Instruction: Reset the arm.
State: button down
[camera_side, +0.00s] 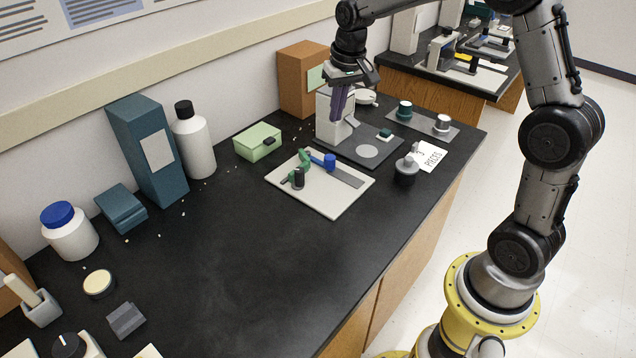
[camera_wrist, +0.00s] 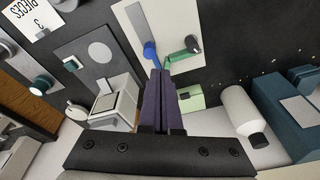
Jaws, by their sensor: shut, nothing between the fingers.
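My gripper (camera_side: 341,101) hangs above the back of the black bench, in front of the white stand (camera_side: 328,121) in the side view. Its two purple fingers are together with nothing between them. In the wrist view my gripper (camera_wrist: 163,72) points over the bench toward the white board (camera_wrist: 137,27). The white board (camera_side: 339,202) lies flat on the bench, with a blue piece (camera_side: 330,161) and a green piece (camera_side: 305,158) on it. My gripper is apart from the board and these pieces.
A green box (camera_side: 257,142), a brown box (camera_side: 299,82), a white bottle (camera_side: 194,145) and a tall teal box (camera_side: 147,150) stand along the wall. The front-middle bench is clear.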

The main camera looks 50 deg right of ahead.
jog(key=s+a+r+n+t, duration=0.1)
jog(key=s+a+r+t, duration=0.1)
jog(key=s+a+r, duration=0.35)
jog(key=s+a+r+n+t, duration=0.1)
jog(key=s+a+r, duration=0.1)
jog(key=s+r, duration=0.55)
jog(key=s+a+f+n, duration=0.1)
jog(key=s+f, duration=0.2)
jog(key=s, duration=0.4)
jog(key=s+a+f+n, duration=0.1)
jog(key=s+f+n, duration=0.1)
jog(key=s+f, duration=0.2)
jog(key=s, duration=0.3)
jog(key=shift+s+a, duration=0.25)
jog(key=shift+s, duration=0.15)
